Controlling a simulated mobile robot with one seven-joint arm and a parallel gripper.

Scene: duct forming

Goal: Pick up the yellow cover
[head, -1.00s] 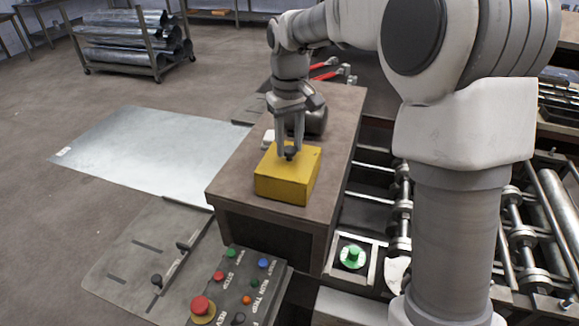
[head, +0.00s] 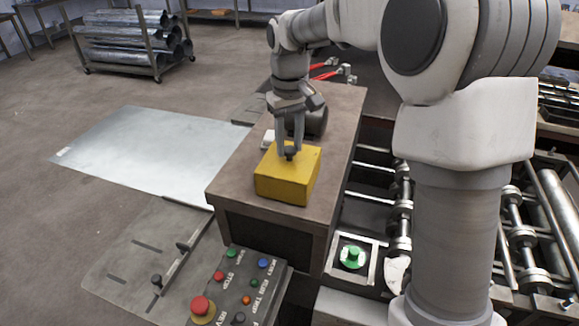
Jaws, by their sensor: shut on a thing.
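The yellow cover (head: 286,178) is a box-shaped piece on the brown bench top (head: 236,181), near its front end. It looks upright and appears to rest on the bench. My gripper (head: 289,153) comes down from above and is shut on a small dark knob on top of the cover. The fingers hide most of the knob. The underside of the cover cannot be seen.
A dark cylindrical part (head: 316,121) and a small white item (head: 268,139) lie behind the cover. Red-handled tools (head: 325,72) lie farther back. A control panel (head: 240,288) stands in front, a sheet of metal (head: 140,150) lies left, and rollers (head: 400,205) run right.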

